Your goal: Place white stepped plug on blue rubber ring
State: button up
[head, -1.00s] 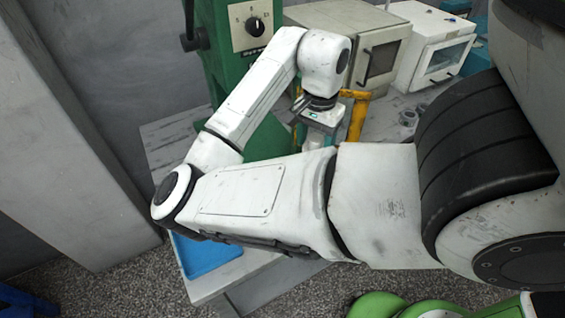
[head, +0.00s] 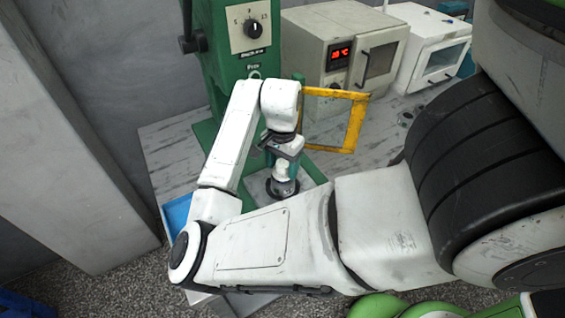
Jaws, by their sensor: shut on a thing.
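My gripper (head: 282,160) points down over the base of the green press, shut on a pale grey-white piece, which I take to be the white stepped plug (head: 284,174). The piece is upright, just above or touching a dark round part (head: 283,189) on the press's grey plate (head: 258,193). I cannot tell whether there is a gap. I cannot make out a blue rubber ring; it may be hidden under the piece or the gripper. The fingertips are small and partly hidden.
The green press (head: 240,50) stands behind my gripper. A yellow guard frame (head: 357,122) is close on the right. An oven with a red display (head: 340,53) and a white cabinet (head: 430,50) stand behind. A blue tray (head: 177,214) is partly hidden by my arm.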

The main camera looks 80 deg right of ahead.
aim_at(282, 163)
jog(key=shift+f, duration=0.2)
jog(key=o, duration=1.1)
jog(key=shift+r, duration=0.15)
notch_tip(282, 163, up, 12)
jog(key=shift+d+r, duration=0.1)
